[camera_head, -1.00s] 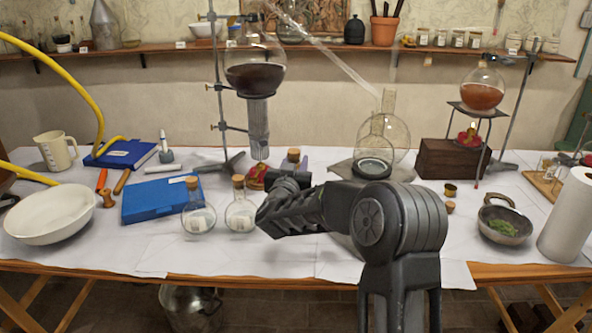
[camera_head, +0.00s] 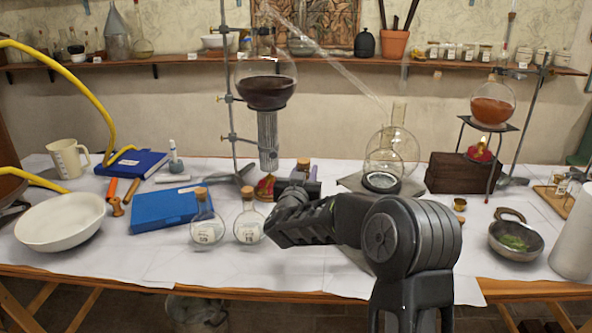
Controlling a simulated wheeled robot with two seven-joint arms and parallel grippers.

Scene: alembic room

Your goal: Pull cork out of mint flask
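Two round clear glass flasks with cork stoppers stand side by side at the front of the table: a left flask (camera_head: 207,232) with its cork (camera_head: 201,193), and a right flask (camera_head: 249,230) with its cork (camera_head: 247,192). Both carry white labels too small to read, so I cannot tell which is mint. A third cork (camera_head: 303,163) shows farther back, its vessel mostly hidden behind my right arm. My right gripper (camera_head: 300,190) reaches away from me just right of the right flask. My wrist hides most of it, including its fingertips. My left gripper is out of view.
A blue book (camera_head: 170,208) and a white bowl (camera_head: 60,222) lie left of the flasks. A stand holds a large dark-filled flask (camera_head: 266,85) behind. A clear glass vessel (camera_head: 398,143) stands behind my arm.

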